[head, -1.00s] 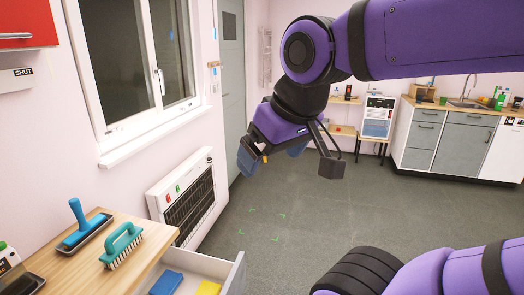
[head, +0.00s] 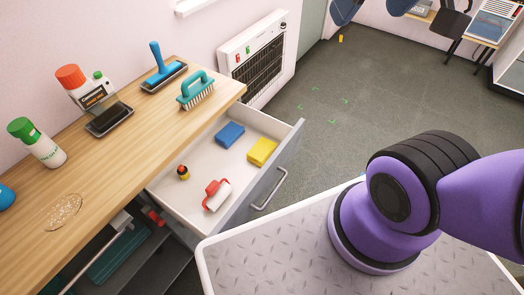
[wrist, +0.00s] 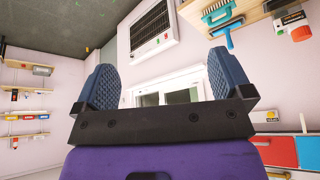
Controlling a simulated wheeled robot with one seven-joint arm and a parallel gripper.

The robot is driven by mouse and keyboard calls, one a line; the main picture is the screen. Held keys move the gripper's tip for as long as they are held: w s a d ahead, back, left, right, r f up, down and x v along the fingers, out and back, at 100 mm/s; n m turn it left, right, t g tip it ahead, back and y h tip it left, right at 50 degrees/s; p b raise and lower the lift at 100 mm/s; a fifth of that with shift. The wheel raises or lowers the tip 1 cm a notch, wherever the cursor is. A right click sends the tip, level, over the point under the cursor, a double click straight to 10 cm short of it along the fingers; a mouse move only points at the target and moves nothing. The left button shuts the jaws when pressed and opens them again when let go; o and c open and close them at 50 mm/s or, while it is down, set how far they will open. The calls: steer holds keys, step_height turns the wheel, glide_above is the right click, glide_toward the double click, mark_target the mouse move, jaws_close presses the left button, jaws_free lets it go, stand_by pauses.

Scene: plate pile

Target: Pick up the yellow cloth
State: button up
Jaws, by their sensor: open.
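The yellow cloth (head: 262,151) looks like a small folded block. It lies in the open drawer (head: 176,207), near the front panel, beside a similar blue piece (head: 230,134). My gripper shows only partly at the top edge of the head view, far above and beyond the drawer. In the wrist view my gripper (wrist: 165,82) is open, its two blue padded fingers wide apart with nothing between them. I cannot make out the yellow cloth in the wrist view.
The drawer also holds a red-and-white item (head: 217,194) and a small dark, yellow-banded item (head: 183,172). The wooden worktop (head: 120,150) carries a teal brush (head: 195,90), a blue-handled tool (head: 160,66) and bottles. A heater (head: 252,58) stands behind.

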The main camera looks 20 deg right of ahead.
steer(key=shift+o, duration=0.3)
steer(key=shift+w, duration=0.1)
steer(key=m+g, duration=0.5)
steer(key=m, duration=0.6)
glide_above(262, 148)
step_height(262, 148, down, 49)
steer(key=shift+w+r, duration=0.1)
steer(key=shift+r, duration=0.1)
steer(key=shift+f, duration=5.25)
